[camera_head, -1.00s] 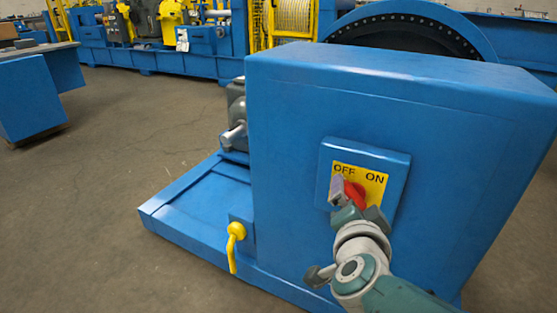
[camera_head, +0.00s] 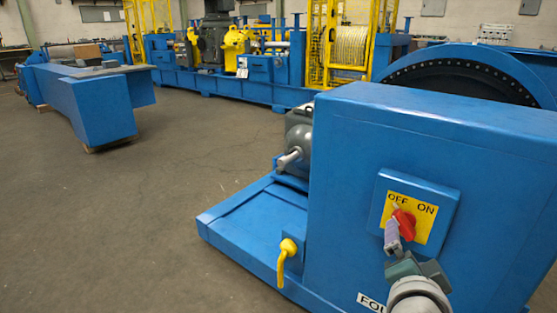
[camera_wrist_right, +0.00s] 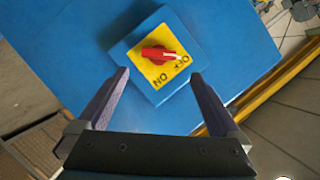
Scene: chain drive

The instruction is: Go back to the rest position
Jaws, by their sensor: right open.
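The red rotary knob (camera_head: 404,223) sits on a yellow OFF/ON plate (camera_head: 426,226) on the front of a blue cabinet (camera_head: 345,190). Its pale tip points toward OFF. My right gripper (camera_head: 396,232) is in front of the knob and just below it in the head view, partly overlapping the plate. In the right wrist view, the open fingers (camera_wrist_right: 160,76) are wide apart and empty, with the knob (camera_wrist_right: 160,53) visible beyond them and clear of both. My left gripper is not in view.
A yellow lever (camera_head: 286,259) sticks out at the cabinet's lower left, above a blue base (camera_head: 240,222). A grey motor-like part (camera_head: 297,145) stands behind it. Open concrete floor lies to the left, with a long blue beam (camera_head: 95,105) beyond. Yellow-blue machinery lines the back.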

